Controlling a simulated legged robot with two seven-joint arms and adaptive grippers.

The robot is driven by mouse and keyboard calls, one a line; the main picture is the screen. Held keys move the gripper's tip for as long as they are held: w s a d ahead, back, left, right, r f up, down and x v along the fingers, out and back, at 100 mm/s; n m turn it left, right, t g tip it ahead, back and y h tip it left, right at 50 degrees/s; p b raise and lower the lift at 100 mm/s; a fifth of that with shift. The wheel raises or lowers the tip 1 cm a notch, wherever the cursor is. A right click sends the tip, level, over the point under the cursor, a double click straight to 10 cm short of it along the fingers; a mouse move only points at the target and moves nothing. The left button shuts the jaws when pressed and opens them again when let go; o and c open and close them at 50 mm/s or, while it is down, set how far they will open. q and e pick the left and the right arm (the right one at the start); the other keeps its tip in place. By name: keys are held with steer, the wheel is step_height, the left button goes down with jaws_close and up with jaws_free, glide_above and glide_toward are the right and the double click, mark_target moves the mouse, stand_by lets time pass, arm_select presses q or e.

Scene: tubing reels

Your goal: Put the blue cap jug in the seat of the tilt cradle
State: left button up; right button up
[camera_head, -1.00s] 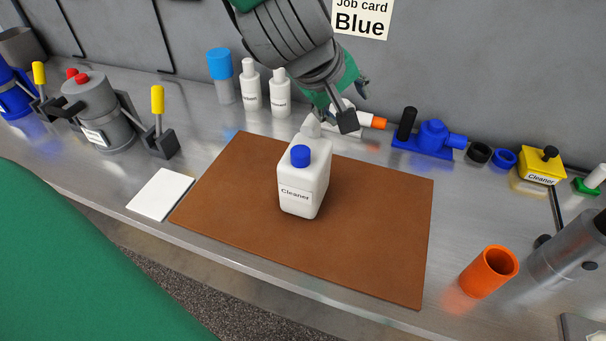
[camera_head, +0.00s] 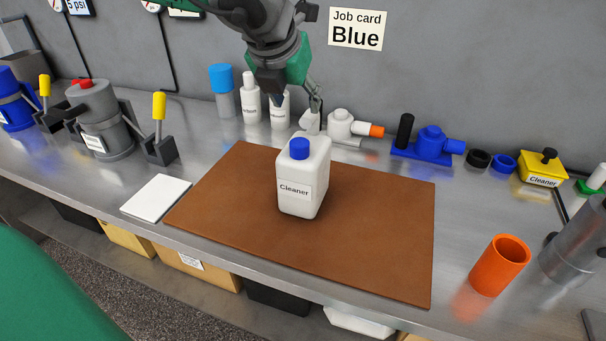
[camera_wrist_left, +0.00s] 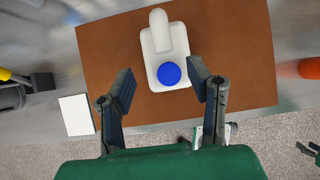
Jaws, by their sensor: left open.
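The blue cap jug (camera_head: 302,191) is white, labelled Cleaner, and stands upright on a brown mat (camera_head: 385,250). In the left wrist view the jug (camera_wrist_left: 158,43) shows from above with its blue cap (camera_wrist_left: 169,75) toward my gripper. My left gripper (camera_head: 295,97) is open and empty, above and behind the jug in the head view. In the left wrist view its fingers (camera_wrist_left: 163,85) are spread, with the cap between them in the picture; no contact shows. I cannot tell for sure which fixture is the tilt cradle.
A grey canister fixture (camera_head: 98,118) with yellow-topped levers stands left. White bottles (camera_head: 251,99), a white valve (camera_head: 341,123) and a blue valve (camera_head: 430,142) line the back. An orange cup (camera_head: 499,265) and grey cylinder (camera_head: 577,245) stand right. A white pad (camera_head: 156,198) lies left of the mat.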

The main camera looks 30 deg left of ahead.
mark_target(306, 118)
arm_select(q)
steer(key=shift+w+d+f, duration=0.2)
steer(key=shift+w+f, duration=0.1)
steer(key=shift+f, duration=0.2)
steer(key=shift+w+d+f, duration=0.2)
steer(key=shift+w+f, duration=0.1)
steer(key=shift+f, duration=0.15)
steer(key=shift+w+f, duration=0.15)
steer(key=shift+f, duration=0.15)
steer(key=x, duration=0.2)
steer(key=a+x, duration=0.1)
steer(key=x, duration=0.1)
steer(key=shift+w+a+f, duration=0.2)
steer(key=shift+w+f, duration=0.05)
steer(key=shift+f, duration=0.05)
steer(key=shift+s+d+r, duration=0.1)
steer(key=shift+d+r, duration=0.05)
steer(key=shift+d, duration=0.05)
steer(key=shift+c, duration=0.3)
steer(key=shift+d, duration=0.3)
jaws_close()
steer(key=shift+r, duration=0.15)
steer(key=shift+a, duration=0.1)
